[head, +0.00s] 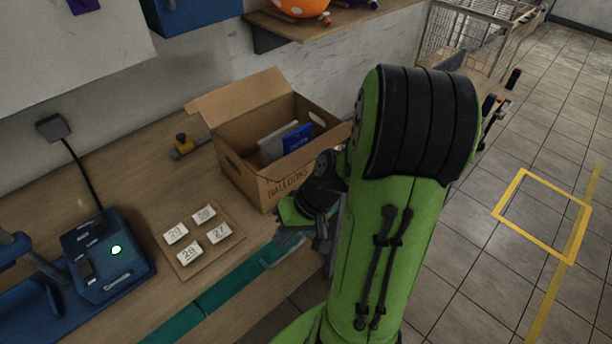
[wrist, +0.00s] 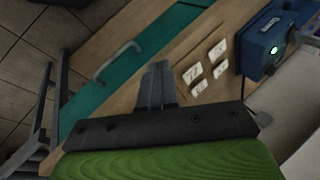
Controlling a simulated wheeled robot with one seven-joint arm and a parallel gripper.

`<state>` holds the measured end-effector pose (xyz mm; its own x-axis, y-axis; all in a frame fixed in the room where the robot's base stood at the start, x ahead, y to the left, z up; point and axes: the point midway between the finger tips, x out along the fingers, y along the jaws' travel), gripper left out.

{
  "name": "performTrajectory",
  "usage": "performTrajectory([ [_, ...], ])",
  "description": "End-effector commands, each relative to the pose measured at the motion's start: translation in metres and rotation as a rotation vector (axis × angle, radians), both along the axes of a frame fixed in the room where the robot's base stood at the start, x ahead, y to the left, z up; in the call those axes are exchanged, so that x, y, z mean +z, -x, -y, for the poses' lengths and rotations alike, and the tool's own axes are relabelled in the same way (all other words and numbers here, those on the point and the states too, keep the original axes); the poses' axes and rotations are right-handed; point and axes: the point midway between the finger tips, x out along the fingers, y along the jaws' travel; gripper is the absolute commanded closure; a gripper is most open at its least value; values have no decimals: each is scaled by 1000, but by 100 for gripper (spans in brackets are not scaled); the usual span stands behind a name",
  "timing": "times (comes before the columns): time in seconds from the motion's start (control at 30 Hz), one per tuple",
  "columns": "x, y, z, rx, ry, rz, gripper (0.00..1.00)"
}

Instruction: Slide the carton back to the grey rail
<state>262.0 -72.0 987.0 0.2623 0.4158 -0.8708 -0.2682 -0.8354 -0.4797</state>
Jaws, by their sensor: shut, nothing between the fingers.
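The carton (head: 282,180) is an open brown cardboard box marked BALLOONS. It stands on the wooden worktop near the wall in the head view, with flaps up and blue and grey packs inside. My gripper (wrist: 160,72) is shut and empty in the wrist view, over the worktop's front edge. In the head view my gripper is mostly hidden behind my green arm, just in front of the carton's front right side; whether it touches the carton cannot be told. The carton is not seen in the wrist view. I cannot clearly make out the grey rail behind it.
A board with numbered cards (head: 185,262) lies in front left, beside a blue machine (head: 105,262) with a green light. A teal drawer front with a handle (wrist: 118,60) runs below the worktop edge.

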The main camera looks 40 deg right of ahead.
Motion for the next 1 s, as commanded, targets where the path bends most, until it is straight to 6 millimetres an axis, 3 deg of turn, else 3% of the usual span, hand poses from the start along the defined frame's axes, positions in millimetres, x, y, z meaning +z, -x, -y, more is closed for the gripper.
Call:
performTrajectory([
  [0.03, -23, -1, 12, -82, -106, 25, 100],
  [0.2, -57, -12, 59, -396, -424, 270, 100],
  [0.4, -65, 2, 145, -838, -660, 681, 100],
  [0.5, -63, 17, 176, -978, -701, 820, 100],
  [0.67, -61, 20, 189, -1036, -713, 880, 100],
  [1.0, -61, -48, 188, -1028, -714, 874, 100],
])
